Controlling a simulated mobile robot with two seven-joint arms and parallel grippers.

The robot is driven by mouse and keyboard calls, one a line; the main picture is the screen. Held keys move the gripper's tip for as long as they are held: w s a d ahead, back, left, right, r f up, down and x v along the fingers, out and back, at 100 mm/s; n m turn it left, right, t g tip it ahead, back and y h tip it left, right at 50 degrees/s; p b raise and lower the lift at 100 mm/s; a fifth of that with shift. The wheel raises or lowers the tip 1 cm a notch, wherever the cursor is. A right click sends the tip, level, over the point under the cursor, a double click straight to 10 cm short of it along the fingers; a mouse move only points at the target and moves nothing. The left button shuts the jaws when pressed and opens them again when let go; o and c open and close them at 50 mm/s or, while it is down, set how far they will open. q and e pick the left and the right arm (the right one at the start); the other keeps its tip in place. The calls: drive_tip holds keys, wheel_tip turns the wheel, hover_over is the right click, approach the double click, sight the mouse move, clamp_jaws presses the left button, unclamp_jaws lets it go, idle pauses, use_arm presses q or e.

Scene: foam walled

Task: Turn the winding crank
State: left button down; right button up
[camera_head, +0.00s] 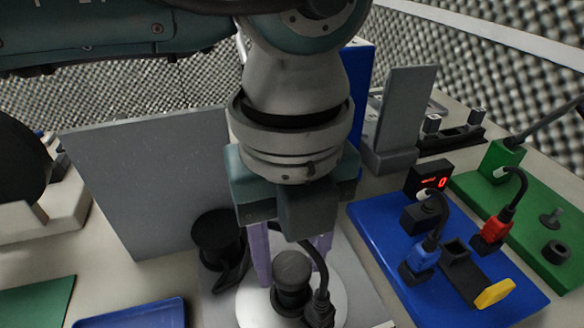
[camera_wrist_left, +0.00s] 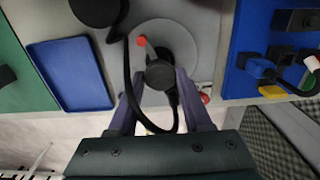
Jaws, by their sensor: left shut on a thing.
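The winding crank's dark round knob (camera_head: 291,270) stands over a pale disc (camera_head: 250,306) in the lower middle of the head view. The knob also shows in the left wrist view (camera_wrist_left: 159,74), with a red-tipped part (camera_wrist_left: 141,41) beside it. My left gripper (camera_head: 290,262) reaches down from above, its lilac fingers on either side of the knob and closed on it. The fingers (camera_wrist_left: 158,88) also show in the wrist view. The arm hides part of the area behind. My right gripper is not in view.
A black spool (camera_head: 218,232) stands left of the knob, and a black cable (camera_wrist_left: 128,80) loops close to the fingers. A grey upright panel (camera_head: 150,185) is behind. A blue board (camera_head: 385,240) with plugs and a red display is at right. A blue tray (camera_head: 135,314) lies at left.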

use_arm(q)
drive_tip(key=shift+f+m+b, duration=0.1)
drive_tip(key=shift+m+b, duration=2)
drive_tip(key=shift+m, duration=0.8)
drive_tip(key=shift+m+b, duration=2.6)
drive_tip(key=shift+m, duration=0.3)
drive_tip(key=shift+m+b, duration=2.15)
drive_tip(key=shift+m, duration=0.45)
drive_tip(key=shift+m+b, duration=1.4)
drive_tip(key=shift+m, duration=1)
drive_tip(key=shift+m+b, duration=0.85)
drive_tip(key=shift+m, duration=1.75)
drive_tip(key=shift+m+b, duration=0.4)
drive_tip(key=shift+m, duration=8.8)
